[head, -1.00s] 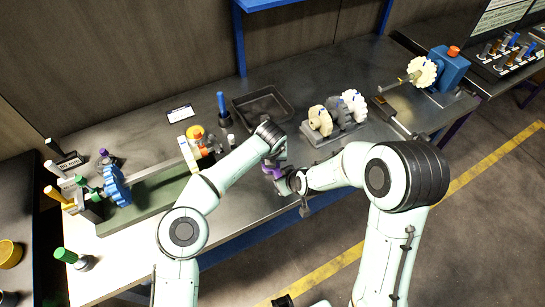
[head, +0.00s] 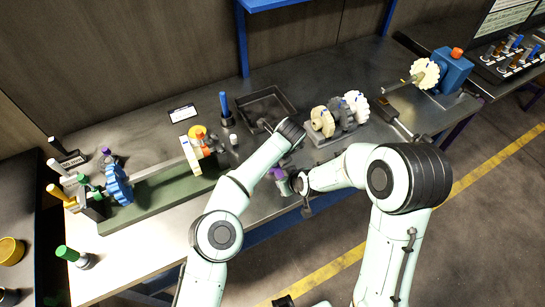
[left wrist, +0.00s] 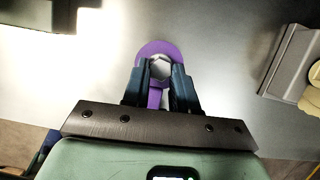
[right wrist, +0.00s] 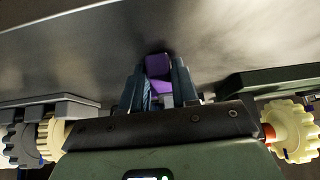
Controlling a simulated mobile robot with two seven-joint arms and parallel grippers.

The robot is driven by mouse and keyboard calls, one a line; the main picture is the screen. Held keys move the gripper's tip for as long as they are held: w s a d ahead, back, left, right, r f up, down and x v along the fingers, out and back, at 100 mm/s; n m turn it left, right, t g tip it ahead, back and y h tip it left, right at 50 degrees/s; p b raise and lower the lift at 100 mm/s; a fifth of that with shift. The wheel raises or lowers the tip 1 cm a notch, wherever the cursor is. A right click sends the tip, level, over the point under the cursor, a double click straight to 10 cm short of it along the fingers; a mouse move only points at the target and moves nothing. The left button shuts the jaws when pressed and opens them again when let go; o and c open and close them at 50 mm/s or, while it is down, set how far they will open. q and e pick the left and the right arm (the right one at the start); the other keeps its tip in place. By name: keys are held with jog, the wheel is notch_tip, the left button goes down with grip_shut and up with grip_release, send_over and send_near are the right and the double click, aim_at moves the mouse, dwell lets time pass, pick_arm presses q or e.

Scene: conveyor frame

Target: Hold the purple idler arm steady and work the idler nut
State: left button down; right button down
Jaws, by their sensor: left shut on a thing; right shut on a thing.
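The purple idler arm (head: 279,173) is at the front edge of the bench, near the middle of the head view. In the left wrist view its purple ring (left wrist: 158,47) surrounds a pale hexagonal idler nut (left wrist: 160,69). My left gripper (left wrist: 160,72) is shut on the nut, with a finger on each side and the purple stem showing between them. My right gripper (right wrist: 159,75) is shut on the purple arm, which also shows between its fingers in the right wrist view (right wrist: 158,66). The nut is hidden in the head and right wrist views.
Behind my grippers stand a dark tray (head: 246,105) and a rack of gears (head: 340,115). A green-based fixture with a blue gear (head: 118,184) is at left. A blue unit with a cream gear (head: 426,73) is at back right.

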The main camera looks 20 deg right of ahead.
pick_arm(q)
jog(key=shift+a+m+h, duration=0.25)
jog(key=shift+m+h, duration=0.05)
jog(key=shift+m, duration=0.7)
jog(key=c, duration=0.8)
grip_release()
jog(key=shift+d+m, duration=0.1)
jog(key=shift+m, duration=0.2)
jog(key=v, duration=1.2)
pick_arm(e)
jog(key=c, duration=0.8)
grip_release()
